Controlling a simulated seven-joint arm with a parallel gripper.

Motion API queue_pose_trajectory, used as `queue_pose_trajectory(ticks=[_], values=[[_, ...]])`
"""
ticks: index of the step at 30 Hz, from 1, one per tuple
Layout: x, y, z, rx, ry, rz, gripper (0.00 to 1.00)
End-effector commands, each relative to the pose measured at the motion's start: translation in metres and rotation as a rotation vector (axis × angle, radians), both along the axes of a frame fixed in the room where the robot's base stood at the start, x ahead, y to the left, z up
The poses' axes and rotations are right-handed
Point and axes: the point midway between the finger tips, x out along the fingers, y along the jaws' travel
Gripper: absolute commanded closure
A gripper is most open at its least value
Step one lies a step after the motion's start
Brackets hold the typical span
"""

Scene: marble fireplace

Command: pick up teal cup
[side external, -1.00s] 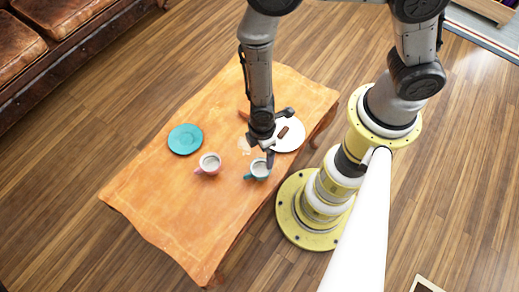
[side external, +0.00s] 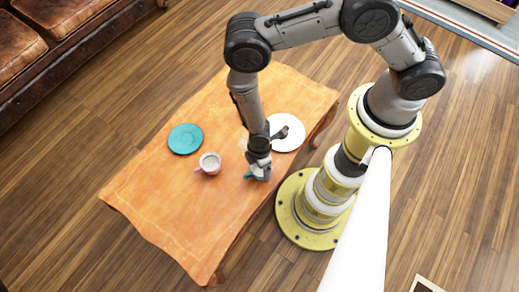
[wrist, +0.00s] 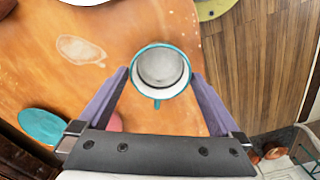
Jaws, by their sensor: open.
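The teal cup (wrist: 160,72) shows from above in the wrist view, with a teal rim, a white inside and a small teal handle toward the gripper. My gripper (wrist: 161,75) is open, with one purple finger on each side of the cup. I cannot tell whether the fingers touch it. In the side view my gripper (side external: 257,172) is low over the near right part of the table and hides most of the teal cup; a bit of teal (side external: 248,175) shows beside it.
A pink-handled cup (side external: 209,163) stands to the left on the orange wooden table (side external: 180,210). A teal plate (side external: 185,139) lies farther left and a white plate (side external: 292,142) behind my gripper. The table's right edge is close to the teal cup. The table's front part is clear.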

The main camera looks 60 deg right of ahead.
Motion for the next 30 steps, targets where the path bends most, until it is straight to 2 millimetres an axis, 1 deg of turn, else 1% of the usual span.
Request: queue_pose_trajectory(ticks=[1,3,6,14,17,21,26,27,28,30], values=[[-0.001,0.0,-0.007,-0.001,0.002,0.0,0.0],[-0.001,0.0,-0.014,-0.001,0.002,0.0,0.0],[0.0,0.0,-0.02,-0.001,0.0,0.0,0.0],[0.0,0.0,-0.022,0.0,0.0,0.0,0.0],[0.0,0.0,-0.022,0.0,0.0,0.0,0.16],[0.0,0.0,-0.022,0.0,0.0,0.0,0.41],[0.0,0.0,-0.022,0.0,0.0,0.0,0.7],[0.0,0.0,-0.021,0.0,0.0,0.0,0.77],[0.0,0.0,-0.021,0.0,0.0,0.0,0.8],[0.0,0.0,-0.021,0.0,0.0,0.0,0.8]])
